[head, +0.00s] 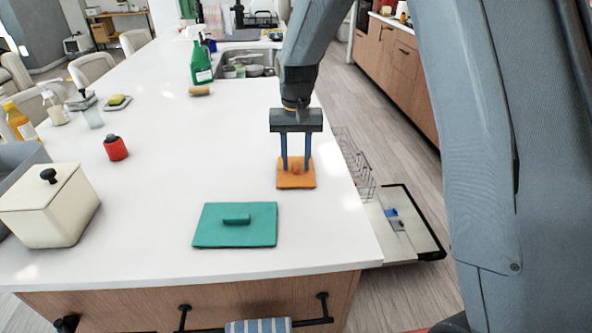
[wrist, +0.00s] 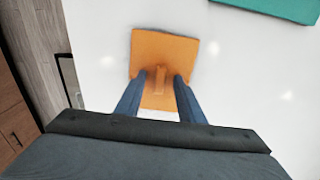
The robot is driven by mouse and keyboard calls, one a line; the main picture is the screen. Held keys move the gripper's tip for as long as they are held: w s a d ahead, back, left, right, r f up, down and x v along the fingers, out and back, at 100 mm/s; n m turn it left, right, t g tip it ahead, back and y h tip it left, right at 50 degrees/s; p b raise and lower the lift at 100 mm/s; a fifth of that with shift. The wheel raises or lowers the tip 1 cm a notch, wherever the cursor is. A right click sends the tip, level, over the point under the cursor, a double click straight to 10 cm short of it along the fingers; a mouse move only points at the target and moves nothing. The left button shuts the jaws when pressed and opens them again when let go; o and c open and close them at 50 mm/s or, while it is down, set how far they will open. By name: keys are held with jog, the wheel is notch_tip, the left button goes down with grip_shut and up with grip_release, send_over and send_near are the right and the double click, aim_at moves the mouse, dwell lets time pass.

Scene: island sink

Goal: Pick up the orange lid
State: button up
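The orange lid (head: 297,182) is a flat square with a small raised handle, near the right edge of the white counter. In the wrist view the lid (wrist: 170,48) lies just beyond my gripper, its handle (wrist: 160,78) between the fingertips. My gripper (head: 296,170) points down over the lid, with one blue finger on each side of the handle. In the wrist view the fingers of my gripper (wrist: 153,80) are apart, with gaps beside the handle. The gripper is open. Whether the fingertips touch the lid's top is unclear.
A teal lid (head: 235,225) with a bar handle lies on the counter to the front left. An open dishwasher (head: 400,225) is below the right edge.

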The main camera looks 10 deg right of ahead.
grip_shut()
jog(key=shift+r, duration=0.15)
